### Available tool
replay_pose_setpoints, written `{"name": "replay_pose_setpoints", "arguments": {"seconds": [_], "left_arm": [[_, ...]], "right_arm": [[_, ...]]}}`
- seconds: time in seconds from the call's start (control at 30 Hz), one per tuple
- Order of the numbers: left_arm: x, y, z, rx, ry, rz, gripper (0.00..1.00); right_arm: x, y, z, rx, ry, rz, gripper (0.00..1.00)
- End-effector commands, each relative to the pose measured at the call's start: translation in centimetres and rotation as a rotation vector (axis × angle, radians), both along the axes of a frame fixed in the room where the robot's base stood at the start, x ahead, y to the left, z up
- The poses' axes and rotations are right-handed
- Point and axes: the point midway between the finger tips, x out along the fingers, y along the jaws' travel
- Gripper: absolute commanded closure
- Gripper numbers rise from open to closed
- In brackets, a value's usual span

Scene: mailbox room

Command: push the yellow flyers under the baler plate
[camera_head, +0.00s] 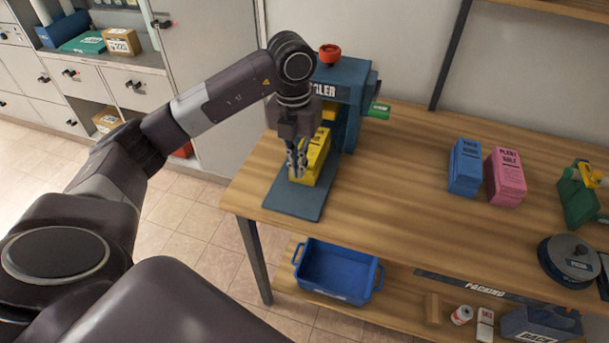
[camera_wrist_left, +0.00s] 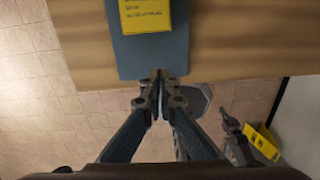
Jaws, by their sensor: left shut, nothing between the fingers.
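The yellow flyers (camera_head: 318,160) are a stack lying on the blue base of the baler (camera_head: 358,95), partly hidden behind my left gripper in the head view. Their far end reaches in toward the baler's upright body; how far under the plate they are I cannot tell. In the left wrist view the flyers (camera_wrist_left: 148,14) show at the top, on the blue base (camera_wrist_left: 150,55). My left gripper (camera_head: 297,172) is shut and empty, pointing down at the near side of the stack. In the left wrist view its fingertips (camera_wrist_left: 160,76) appear apart from the flyers, by the base's near edge.
Blue (camera_head: 465,167) and pink (camera_head: 506,177) stacks stand on the wooden table (camera_head: 410,210) to the right. A green tape dispenser (camera_head: 580,195) and a dark round reel (camera_head: 571,258) are farther right. A blue crate (camera_head: 336,272) sits on the lower shelf. The table between baler and stacks is clear.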

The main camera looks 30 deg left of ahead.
Motion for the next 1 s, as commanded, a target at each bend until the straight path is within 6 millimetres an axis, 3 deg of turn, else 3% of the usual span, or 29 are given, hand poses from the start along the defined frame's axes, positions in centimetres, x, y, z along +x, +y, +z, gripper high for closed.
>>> {"name": "replay_pose_setpoints", "arguments": {"seconds": [0.07,0.23,0.6,0.7,1.0], "left_arm": [[-0.1,0.9,0.0,0.029,0.008,0.015,1.00],[-0.3,1.0,-2.0,0.034,0.014,0.018,1.00],[-0.4,0.9,-10.0,0.030,0.015,0.016,1.00],[1.4,1.3,-9.5,0.029,0.007,0.018,1.00],[3.5,1.8,-9.7,0.030,0.008,0.015,1.00]], "right_arm": [[-0.1,0.0,0.1,0.000,0.001,0.000,1.00],[-0.2,0.0,0.7,0.000,0.003,0.000,1.00],[-0.4,0.2,2.7,0.002,0.005,0.000,1.00],[-0.3,0.3,3.3,0.004,0.005,-0.001,1.00],[-0.3,0.4,3.9,0.004,0.004,0.000,1.00]]}}
